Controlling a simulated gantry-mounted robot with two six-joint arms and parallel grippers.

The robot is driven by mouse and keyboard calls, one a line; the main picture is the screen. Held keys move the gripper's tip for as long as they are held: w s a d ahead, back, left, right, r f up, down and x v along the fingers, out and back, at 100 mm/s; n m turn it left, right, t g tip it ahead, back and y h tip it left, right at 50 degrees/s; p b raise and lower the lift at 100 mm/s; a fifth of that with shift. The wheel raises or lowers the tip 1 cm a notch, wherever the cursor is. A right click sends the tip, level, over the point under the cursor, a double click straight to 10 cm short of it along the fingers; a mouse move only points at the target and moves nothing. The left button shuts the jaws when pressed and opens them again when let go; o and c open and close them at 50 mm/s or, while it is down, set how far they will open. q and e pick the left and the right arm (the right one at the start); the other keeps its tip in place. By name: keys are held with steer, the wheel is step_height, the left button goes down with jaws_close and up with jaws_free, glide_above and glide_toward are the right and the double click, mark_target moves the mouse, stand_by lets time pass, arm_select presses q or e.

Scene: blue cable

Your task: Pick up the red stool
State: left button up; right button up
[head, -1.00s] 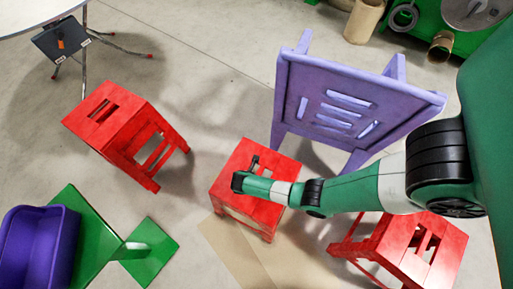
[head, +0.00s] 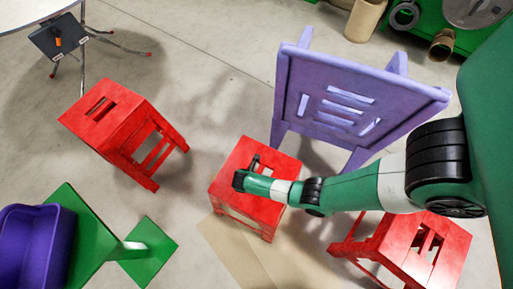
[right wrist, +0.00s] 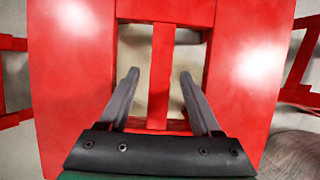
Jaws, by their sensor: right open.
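The red stool (head: 236,208) stands upright on the floor in the middle of the head view, under my right arm. Its seat (right wrist: 72,85) fills much of the right wrist view, with two slots and a narrow red bar (right wrist: 163,65) between them. My right gripper (right wrist: 160,73) is open, one finger on each side of this bar, over the slots. I cannot tell how deep the fingertips reach. In the head view the wrist covers part of the seat. My left gripper is not in view.
Similar red stools stand at left (head: 100,110) and lower right (head: 440,240). A green stand (head: 95,235) and purple bin (head: 35,245) are at lower left. Cardboard (head: 235,255) lies in front. Open floor lies behind left.

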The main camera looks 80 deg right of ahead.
steer(key=shift+c, duration=0.3)
jaws_close()
steer(key=shift+r, duration=0.1)
stand_by(1.0)
